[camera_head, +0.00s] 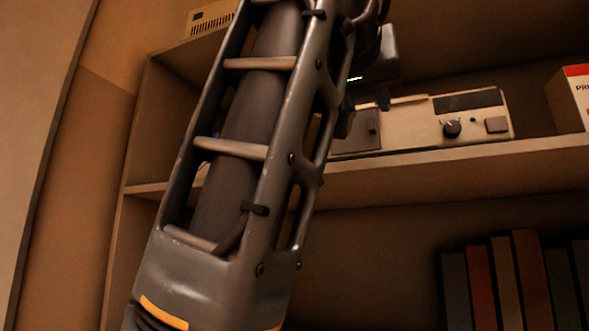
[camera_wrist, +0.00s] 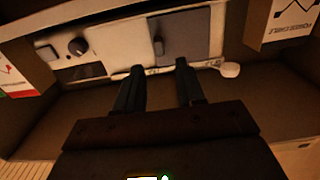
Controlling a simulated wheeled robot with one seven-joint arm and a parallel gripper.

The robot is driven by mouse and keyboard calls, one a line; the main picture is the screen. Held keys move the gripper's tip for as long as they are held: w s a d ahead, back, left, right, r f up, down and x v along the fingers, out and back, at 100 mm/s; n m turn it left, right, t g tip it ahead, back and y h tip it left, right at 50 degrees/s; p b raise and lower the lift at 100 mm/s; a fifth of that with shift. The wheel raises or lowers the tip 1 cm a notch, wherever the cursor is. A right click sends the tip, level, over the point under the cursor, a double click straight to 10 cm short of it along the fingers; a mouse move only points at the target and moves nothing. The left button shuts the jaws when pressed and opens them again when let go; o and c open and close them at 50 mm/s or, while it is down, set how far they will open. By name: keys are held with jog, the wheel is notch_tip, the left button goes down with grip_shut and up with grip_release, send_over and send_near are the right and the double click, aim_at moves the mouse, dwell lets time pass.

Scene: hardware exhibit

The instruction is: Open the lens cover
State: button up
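A beige device (camera_head: 410,122) stands on the shelf, with a dark grey lens cover (camera_head: 368,130) on its left part. In the wrist view the cover (camera_wrist: 196,34) is a grey square panel with a small dark handle (camera_wrist: 158,47) near one edge. My gripper (camera_wrist: 159,66) is open and empty. Its two fingertips are apart and point at the device's front, just below the cover in that view. I cannot tell whether they touch it.
The device also has a black knob (camera_head: 452,129), a square button (camera_head: 497,125) and a dark display (camera_head: 468,101). A red and white box (camera_head: 572,98) stands to the right. The shelf board (camera_head: 450,168) runs below. Several books (camera_head: 505,280) stand underneath. A small white rounded object (camera_wrist: 230,70) lies beside the device.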

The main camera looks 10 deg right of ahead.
aim_at(372, 118)
jog(key=shift+x, duration=2.3)
grip_shut()
jog(key=shift+s, duration=0.1)
